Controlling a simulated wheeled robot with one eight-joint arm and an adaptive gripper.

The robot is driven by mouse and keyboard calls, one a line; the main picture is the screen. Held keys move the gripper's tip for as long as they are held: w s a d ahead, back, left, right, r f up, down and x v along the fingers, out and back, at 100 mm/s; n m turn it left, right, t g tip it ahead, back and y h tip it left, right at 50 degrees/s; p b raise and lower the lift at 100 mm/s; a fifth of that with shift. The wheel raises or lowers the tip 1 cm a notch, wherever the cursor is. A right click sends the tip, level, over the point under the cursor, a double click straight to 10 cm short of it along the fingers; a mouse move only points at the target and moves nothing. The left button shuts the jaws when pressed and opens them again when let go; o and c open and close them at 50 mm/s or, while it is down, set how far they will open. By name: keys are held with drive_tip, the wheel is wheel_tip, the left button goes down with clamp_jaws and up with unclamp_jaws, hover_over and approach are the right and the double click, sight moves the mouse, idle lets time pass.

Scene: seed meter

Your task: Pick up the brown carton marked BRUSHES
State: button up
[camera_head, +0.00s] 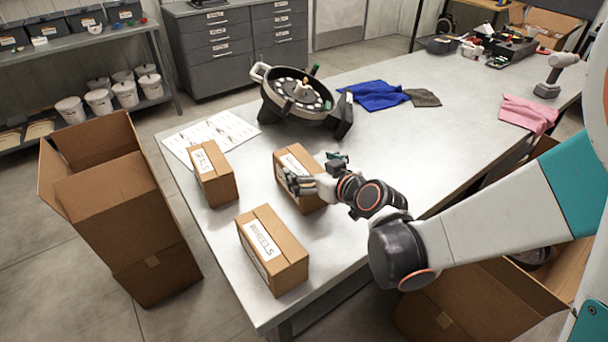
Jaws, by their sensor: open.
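A brown carton (291,160) stands on the table near its middle left, with a white label on top. My gripper covers much of that label, so I cannot read it; it may be the BRUSHES carton. My gripper (312,173) is open at this carton, with its fingers over the top and right part. I cannot tell whether they touch it. A brown carton marked SEALS (213,175) stands to the left. A brown carton marked WHEELS (271,250) stands in front.
The table (400,140) has a printed sheet (225,130) and a round dark seed meter (300,97) behind the cartons. Blue cloth (377,96), pink cloth (528,113) and a drill (553,78) lie farther right. Open cardboard boxes (120,195) stand on the floor at left.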

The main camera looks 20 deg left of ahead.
sight(299, 164)
drive_tip(key=b+x, duration=0.2)
drive_tip(key=x, duration=0.3)
drive_tip(key=shift+a+f, duration=0.1)
drive_tip(key=shift+a, duration=0.05)
drive_tip(key=c, duration=1.6)
